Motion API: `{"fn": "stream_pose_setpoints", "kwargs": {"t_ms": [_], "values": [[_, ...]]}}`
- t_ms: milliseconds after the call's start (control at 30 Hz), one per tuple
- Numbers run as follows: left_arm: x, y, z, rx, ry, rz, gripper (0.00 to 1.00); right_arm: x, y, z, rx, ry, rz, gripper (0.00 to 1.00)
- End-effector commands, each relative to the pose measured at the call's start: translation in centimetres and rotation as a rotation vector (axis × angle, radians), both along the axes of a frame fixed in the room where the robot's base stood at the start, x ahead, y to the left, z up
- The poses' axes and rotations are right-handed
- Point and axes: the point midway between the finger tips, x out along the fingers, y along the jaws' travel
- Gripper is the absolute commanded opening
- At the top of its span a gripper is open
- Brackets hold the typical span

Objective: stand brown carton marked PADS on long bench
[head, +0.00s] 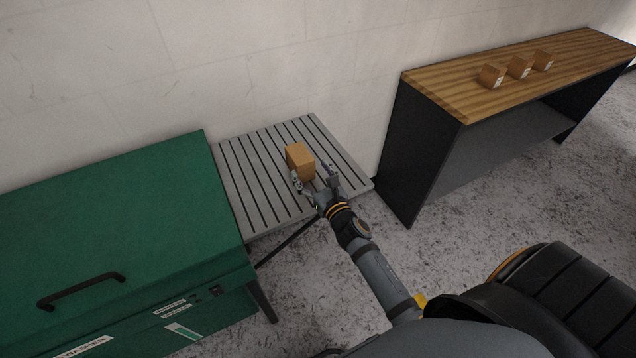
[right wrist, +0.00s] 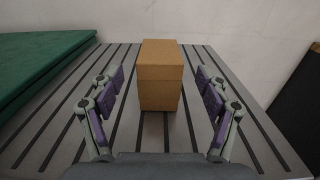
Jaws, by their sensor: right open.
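A brown carton (head: 300,161) stands upright on a grey slatted rack beside the green washer. In the right wrist view the carton (right wrist: 160,76) is centred ahead, between the lines of the two fingers; no marking can be read on it. My right gripper (head: 314,178) is open at the carton's near side, with its purple-padded fingers (right wrist: 160,93) spread to either side and a gap showing on both. The long bench (head: 429,87), with a striped wooden top and dark sides, stands at the right along the wall. My left gripper is not in view.
Three small brown cartons (head: 519,67) stand in a row on the bench top, which is bare at its near left end. The slatted rack (head: 257,187) adjoins the green washer (head: 120,215) with its black handle. A floor gap separates rack and bench.

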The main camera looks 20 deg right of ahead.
Motion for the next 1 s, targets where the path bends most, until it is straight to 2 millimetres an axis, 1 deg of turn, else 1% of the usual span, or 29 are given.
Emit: {"fn": "stream_pose_setpoints", "kwargs": {"t_ms": [33, 100, 200, 300, 467, 567, 667, 700, 767, 800, 900, 1000], "values": [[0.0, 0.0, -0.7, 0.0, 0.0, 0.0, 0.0, -1.3, 0.0, -0.5, -0.002, 0.002, 0.001, 0.77], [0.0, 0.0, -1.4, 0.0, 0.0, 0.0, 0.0, -2.8, -0.1, -0.6, -0.001, 0.001, 0.001, 0.77], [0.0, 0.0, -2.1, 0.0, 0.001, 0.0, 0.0, -4.4, -0.1, -0.5, -0.001, 0.001, 0.001, 0.77], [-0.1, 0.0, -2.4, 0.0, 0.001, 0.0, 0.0, -5.3, -0.2, -0.3, -0.001, 0.0, 0.0, 0.77], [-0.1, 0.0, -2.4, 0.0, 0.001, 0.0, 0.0, -5.7, -0.2, 0.0, 0.002, -0.001, 0.0, 0.77], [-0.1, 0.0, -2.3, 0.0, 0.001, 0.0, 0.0, -5.7, -0.9, -0.1, 0.088, 0.022, -0.033, 0.77], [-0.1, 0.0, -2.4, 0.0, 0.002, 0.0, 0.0, -6.2, -2.8, -0.6, 0.363, 0.082, -0.141, 0.77], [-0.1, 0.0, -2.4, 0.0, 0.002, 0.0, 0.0, -6.6, -3.7, -1.0, 0.511, 0.111, -0.202, 0.77], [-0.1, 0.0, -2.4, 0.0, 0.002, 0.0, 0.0, -7.4, -4.9, -1.8, 0.74, 0.15, -0.299, 0.77], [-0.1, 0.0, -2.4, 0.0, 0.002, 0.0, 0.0, -8.0, -5.5, -2.5, 0.886, 0.173, -0.365, 0.77], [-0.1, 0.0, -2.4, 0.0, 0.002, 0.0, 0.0, -9.5, -6.2, -4.9, 1.203, 0.219, -0.521, 0.77], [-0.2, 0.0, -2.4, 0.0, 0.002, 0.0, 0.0, -11.3, -6.5, -7.3, 1.478, 0.247, -0.68, 0.77]]}}
